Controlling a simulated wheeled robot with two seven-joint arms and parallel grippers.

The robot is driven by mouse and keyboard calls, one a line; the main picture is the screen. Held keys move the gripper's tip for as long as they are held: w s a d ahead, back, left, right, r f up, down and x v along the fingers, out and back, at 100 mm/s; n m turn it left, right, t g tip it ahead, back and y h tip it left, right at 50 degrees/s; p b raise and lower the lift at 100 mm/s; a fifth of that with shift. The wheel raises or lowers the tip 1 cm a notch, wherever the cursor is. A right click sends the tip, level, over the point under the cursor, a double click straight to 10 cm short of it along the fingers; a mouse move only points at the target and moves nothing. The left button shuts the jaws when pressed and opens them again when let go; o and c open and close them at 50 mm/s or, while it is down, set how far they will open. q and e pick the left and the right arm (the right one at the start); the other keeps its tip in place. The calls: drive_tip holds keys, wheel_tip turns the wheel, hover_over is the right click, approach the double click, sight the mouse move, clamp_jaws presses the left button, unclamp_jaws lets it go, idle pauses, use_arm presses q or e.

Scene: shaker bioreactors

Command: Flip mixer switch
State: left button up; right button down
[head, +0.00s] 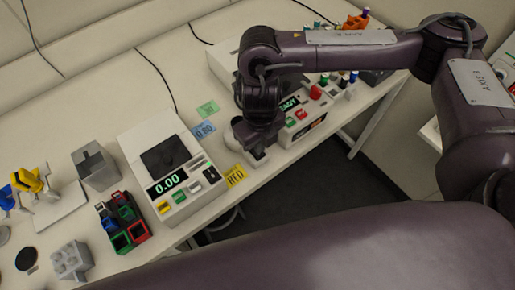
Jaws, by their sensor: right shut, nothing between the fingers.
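My right gripper (258,156) points down at the front edge of the bench, its fingers shut and empty. It is just left of a white device (287,137) with a lit green display reading something like "READY" (289,104), a red knob (315,92) and small coloured buttons. This may be the mixer; my right arm hides part of it. I cannot make out its switch or whether the gripper touches the device. To the left stands another white device (150,128) with a dark top plate and a display reading 0.00 (167,184). My left gripper is not in view.
Coloured label cards, including a yellow "MED" card (235,175), lie between the devices. A grey box (95,165), a red, green and blue holder (122,222) and a yellow-topped item (30,180) stand at left. The floor (330,185) lies beyond the bench edge.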

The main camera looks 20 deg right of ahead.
drive_tip(key=shift+f+b, duration=0.7)
drive_tip(key=shift+f, duration=0.15)
drive_tip(key=shift+s, duration=0.1)
wheel_tip(320, 180, up, 7)
drive_tip(key=p, duration=0.7)
drive_tip(key=shift+r, duration=0.1)
idle(0.5)
